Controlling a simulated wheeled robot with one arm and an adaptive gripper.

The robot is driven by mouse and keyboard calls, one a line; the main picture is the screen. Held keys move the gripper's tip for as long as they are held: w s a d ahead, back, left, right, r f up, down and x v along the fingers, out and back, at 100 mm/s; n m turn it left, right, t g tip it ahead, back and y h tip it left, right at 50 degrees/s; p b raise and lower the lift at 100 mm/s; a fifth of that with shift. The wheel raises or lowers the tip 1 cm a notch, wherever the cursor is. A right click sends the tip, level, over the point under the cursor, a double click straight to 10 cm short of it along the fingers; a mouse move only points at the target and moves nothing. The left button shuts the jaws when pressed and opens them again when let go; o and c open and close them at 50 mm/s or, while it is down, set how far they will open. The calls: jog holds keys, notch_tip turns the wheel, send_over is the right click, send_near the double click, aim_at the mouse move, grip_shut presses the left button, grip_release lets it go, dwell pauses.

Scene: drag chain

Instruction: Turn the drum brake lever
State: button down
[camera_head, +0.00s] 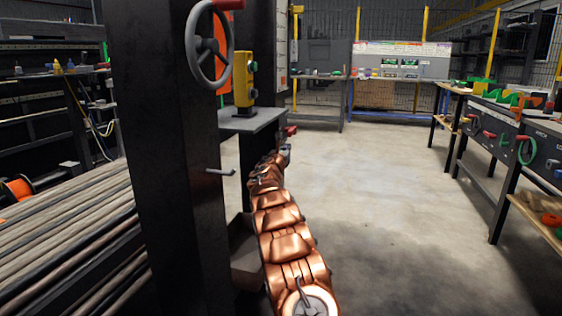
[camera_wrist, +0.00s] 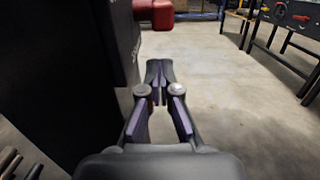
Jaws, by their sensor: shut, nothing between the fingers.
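A red block-like handle (camera_wrist: 163,14) shows at the top of the wrist view, ahead of my gripper (camera_wrist: 160,68), with a gap between them. A small red part (camera_head: 291,131) shows just beyond my gripper (camera_head: 284,150) in the head view; it looks like the same handle. I cannot tell for sure that it is the drum brake lever; its mount is hidden. My gripper is shut and empty, with its fingertips together, beside a dark machine body on the left.
A black post (camera_head: 170,130) with a grey handwheel (camera_head: 208,45) and a small metal handle (camera_head: 220,172) stands left of my arm. A yellow control box (camera_head: 244,80) sits on a small shelf (camera_head: 252,122). Long bars lie at left. Open floor (camera_head: 400,200) is at right, before workbenches (camera_head: 510,150).

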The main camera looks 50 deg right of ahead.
jog(key=v, duration=0.9)
jog(key=shift+r+p, duration=0.3)
jog(key=shift+r, duration=0.3)
jog(key=shift+s, duration=0.1)
jog(key=shift+s, duration=0.1)
